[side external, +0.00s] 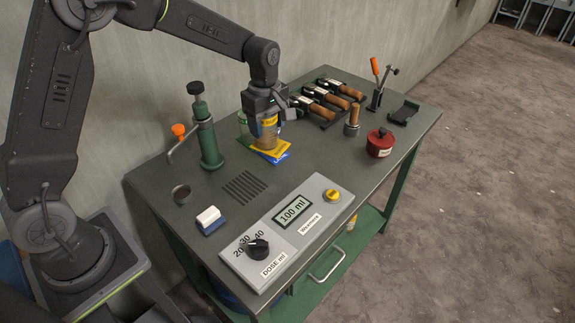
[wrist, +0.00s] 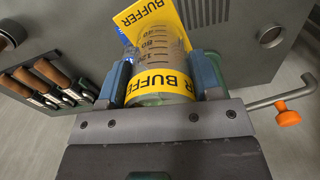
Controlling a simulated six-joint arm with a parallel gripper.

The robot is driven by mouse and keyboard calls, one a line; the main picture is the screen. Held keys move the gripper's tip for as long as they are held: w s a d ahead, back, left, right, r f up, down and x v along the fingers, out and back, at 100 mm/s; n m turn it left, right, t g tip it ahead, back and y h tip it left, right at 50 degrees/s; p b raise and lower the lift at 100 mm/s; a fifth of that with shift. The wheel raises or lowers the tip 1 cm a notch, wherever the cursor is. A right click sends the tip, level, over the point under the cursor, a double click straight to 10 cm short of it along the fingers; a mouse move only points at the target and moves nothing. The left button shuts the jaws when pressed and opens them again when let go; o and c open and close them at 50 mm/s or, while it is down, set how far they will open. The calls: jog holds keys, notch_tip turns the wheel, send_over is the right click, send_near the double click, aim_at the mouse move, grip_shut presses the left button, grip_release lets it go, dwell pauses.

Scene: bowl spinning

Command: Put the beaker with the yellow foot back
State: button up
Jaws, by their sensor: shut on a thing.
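My gripper (side external: 266,112) is shut on a clear beaker (side external: 263,136) at the back middle of the table. In the wrist view the beaker (wrist: 163,50) sits between the two fingers, with dark graduation marks on its wall and a yellow band reading "BUFFER". A yellow card (side external: 270,152) and a blue card (side external: 280,158) lie on the table under it. The yellow card also shows in the wrist view (wrist: 143,18), lettered "BUFFER". I cannot tell whether the beaker touches the cards. Its foot is hard to make out.
A green press (side external: 208,145) with an orange-knobbed lever stands left. Several wooden-handled tools (side external: 325,95) lie in a rack to the right.

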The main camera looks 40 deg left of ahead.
jog(key=w+d+m, duration=0.2)
jog(key=w, duration=0.5)
jog(key=f, duration=0.9)
jog(key=shift+s+d+f, duration=0.1)
jog(key=shift+d+f, duration=0.1)
jog(key=shift+f, duration=0.15)
jog(key=shift+f, duration=0.25)
jog(key=shift+f, duration=0.15)
jog(key=o, duration=1.1)
notch_tip(320, 180, up, 13)
